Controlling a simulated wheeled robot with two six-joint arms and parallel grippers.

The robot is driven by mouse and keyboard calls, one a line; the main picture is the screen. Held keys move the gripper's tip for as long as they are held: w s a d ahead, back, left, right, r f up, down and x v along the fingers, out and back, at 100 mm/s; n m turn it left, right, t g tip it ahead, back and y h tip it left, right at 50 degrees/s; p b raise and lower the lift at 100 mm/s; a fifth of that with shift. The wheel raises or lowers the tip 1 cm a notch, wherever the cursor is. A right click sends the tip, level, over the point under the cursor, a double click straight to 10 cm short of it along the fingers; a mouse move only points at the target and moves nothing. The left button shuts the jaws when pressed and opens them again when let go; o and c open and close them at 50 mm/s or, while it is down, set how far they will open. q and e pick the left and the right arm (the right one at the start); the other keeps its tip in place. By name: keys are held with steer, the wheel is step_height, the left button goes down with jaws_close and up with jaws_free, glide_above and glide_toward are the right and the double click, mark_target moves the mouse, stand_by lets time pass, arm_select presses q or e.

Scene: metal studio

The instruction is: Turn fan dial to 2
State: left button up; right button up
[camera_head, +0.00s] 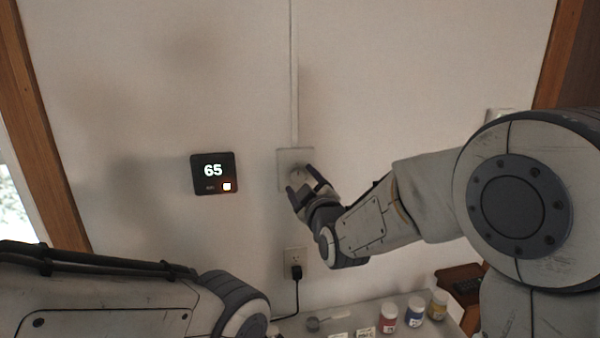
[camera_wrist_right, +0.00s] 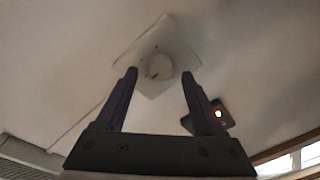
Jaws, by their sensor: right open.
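The fan dial (camera_head: 297,174) is a round pale knob on a light square wall plate (camera_head: 295,154). In the right wrist view the dial (camera_wrist_right: 158,67) shows a small reddish mark near its lower left edge, and its plate (camera_wrist_right: 150,45) looks tilted like a diamond. My right gripper (camera_head: 302,178) is open in front of the dial, with one finger to each side of it in the picture. In the right wrist view the open fingers (camera_wrist_right: 159,75) flank the dial with gaps; I see no contact. The dial's numbers cannot be read. My left arm shows at lower left, its gripper out of view.
A black thermostat (camera_head: 214,173) reading 65 is on the wall left of the dial. An outlet (camera_head: 294,262) with a plugged-in cord is below. A counter (camera_head: 350,317) holds a red jar (camera_head: 388,318), a blue jar (camera_head: 414,311) and a yellow jar (camera_head: 437,304).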

steer(key=shift+x, duration=0.8)
jaws_close()
steer(key=shift+f+m+b, duration=0.25)
steer(key=shift+m+b, duration=0.15)
steer(key=shift+b, duration=0.25)
steer(key=m+b, duration=0.8)
steer(key=b, duration=0.3)
steer(key=shift+f+t+b, duration=0.15)
steer(key=shift+t+b, duration=0.15)
steer(key=shift+b, duration=0.1)
steer(key=shift+m+b, duration=1.3)
steer(key=shift+m, duration=0.2)
jaws_free()
steer(key=shift+r, duration=0.25)
